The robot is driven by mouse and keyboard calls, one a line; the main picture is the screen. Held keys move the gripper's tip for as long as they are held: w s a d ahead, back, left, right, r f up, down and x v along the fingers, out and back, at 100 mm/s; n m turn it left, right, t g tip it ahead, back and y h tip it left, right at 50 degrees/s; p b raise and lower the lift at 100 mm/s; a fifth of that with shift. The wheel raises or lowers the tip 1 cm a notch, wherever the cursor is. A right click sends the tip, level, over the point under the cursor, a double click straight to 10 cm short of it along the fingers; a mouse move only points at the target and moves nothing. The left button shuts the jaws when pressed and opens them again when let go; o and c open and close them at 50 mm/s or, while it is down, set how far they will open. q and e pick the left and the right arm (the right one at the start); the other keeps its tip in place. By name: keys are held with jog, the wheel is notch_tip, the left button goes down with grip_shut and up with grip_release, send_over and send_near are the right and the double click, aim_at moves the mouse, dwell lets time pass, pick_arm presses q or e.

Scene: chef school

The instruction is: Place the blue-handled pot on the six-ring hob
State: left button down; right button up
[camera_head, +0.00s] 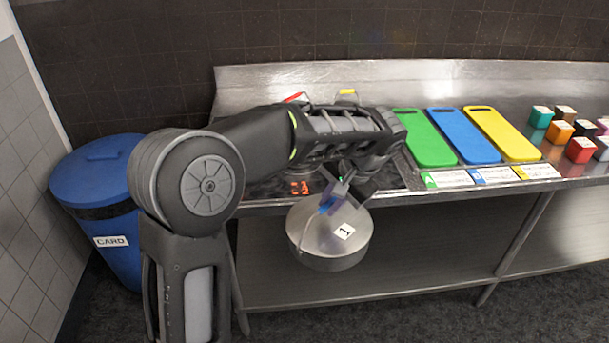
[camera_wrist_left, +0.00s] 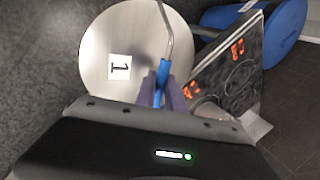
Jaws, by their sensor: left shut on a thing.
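The blue-handled pot (camera_head: 312,243) is a round steel pot with a lid or flat top labelled "1". It hangs in front of the steel table's front edge, off the surface. My left gripper (camera_head: 338,195) is shut on its blue handle (camera_head: 327,203). In the left wrist view the pot (camera_wrist_left: 105,75) shows from above, with the blue grip (camera_wrist_left: 162,80) between the fingers (camera_wrist_left: 158,90). The black hob (camera_head: 392,178) with red digits lies on the table behind the pot, largely hidden by my left arm. It also shows in the left wrist view (camera_wrist_left: 215,78). My right gripper is out of view.
On the steel table (camera_head: 560,190), green (camera_head: 425,138), blue (camera_head: 462,136) and yellow (camera_head: 502,134) boards lie right of the hob. Several coloured cubes stand further right. Red and yellow handles show behind my arm. A blue bin (camera_head: 112,225) marked "CARD" stands left.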

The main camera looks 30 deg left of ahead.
aim_at(363, 236)
pick_arm(q)
jog(key=d+f+n, duration=0.1)
jog(key=d+f, duration=0.3)
jog(key=f, duration=0.1)
jog(key=d+f+n+g, duration=0.1)
jog(key=d+f, duration=0.2)
jog(key=shift+s+d+f+n, duration=0.1)
jog(key=shift+f+n, duration=0.15)
jog(key=shift+n, duration=0.05)
